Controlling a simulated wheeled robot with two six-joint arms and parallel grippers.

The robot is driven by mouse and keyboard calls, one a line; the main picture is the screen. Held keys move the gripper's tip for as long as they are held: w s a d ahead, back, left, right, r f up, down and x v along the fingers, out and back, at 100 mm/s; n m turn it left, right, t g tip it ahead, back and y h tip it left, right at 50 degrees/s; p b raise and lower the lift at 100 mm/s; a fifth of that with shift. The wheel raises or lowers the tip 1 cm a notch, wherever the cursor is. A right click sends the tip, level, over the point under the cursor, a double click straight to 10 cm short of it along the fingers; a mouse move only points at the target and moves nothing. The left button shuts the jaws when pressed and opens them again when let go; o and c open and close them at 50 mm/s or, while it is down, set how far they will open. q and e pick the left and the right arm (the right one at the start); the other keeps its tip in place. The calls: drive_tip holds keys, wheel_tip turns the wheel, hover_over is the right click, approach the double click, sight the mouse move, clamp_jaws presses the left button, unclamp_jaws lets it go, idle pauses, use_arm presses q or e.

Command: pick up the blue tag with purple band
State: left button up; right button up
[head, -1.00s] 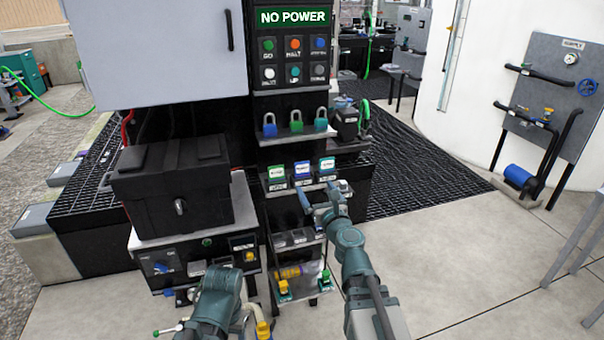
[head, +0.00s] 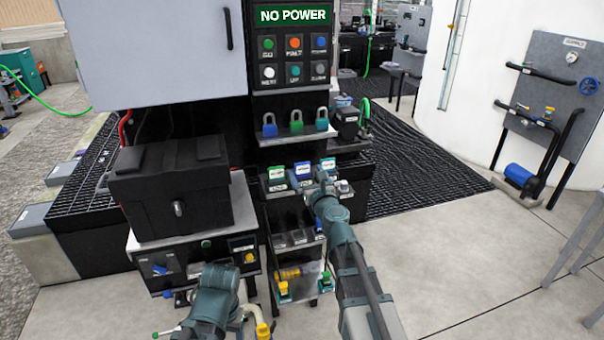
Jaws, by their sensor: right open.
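The blue tag (head: 303,169) stands in the middle of a row of three on a small shelf of the black rack, with a white label on its upper part. A purple band cannot be made out at this size. A green tag (head: 276,173) stands left of it and a teal tag (head: 328,164) right of it. My right gripper (head: 319,184) is open, just in front of the shelf, near the blue and teal tags. It partly covers the shelf front; contact cannot be told. My left arm is low at the left, its fingers not distinguishable.
A black box (head: 175,185) stands on a bench to the left. Below the tags are grey slots (head: 294,239) and a lower tray with a yellow cylinder (head: 288,273). Open floor lies to the right.

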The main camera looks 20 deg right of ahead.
sight(303, 164)
drive_tip(key=w, duration=0.4)
drive_tip(key=shift+d, duration=0.3)
drive_tip(key=shift+w+a, duration=0.15)
drive_tip(key=shift+w, duration=0.3)
use_arm(q)
drive_tip(key=shift+w+d, duration=0.3)
drive_tip(key=shift+w, duration=0.1)
use_arm(e)
drive_tip(key=shift+s, duration=0.1)
drive_tip(key=shift+c, duration=0.3)
drive_tip(key=c, duration=1.4)
use_arm(q)
drive_tip(key=shift+r, duration=0.15)
use_arm(e)
drive_tip(key=shift+r, duration=0.15)
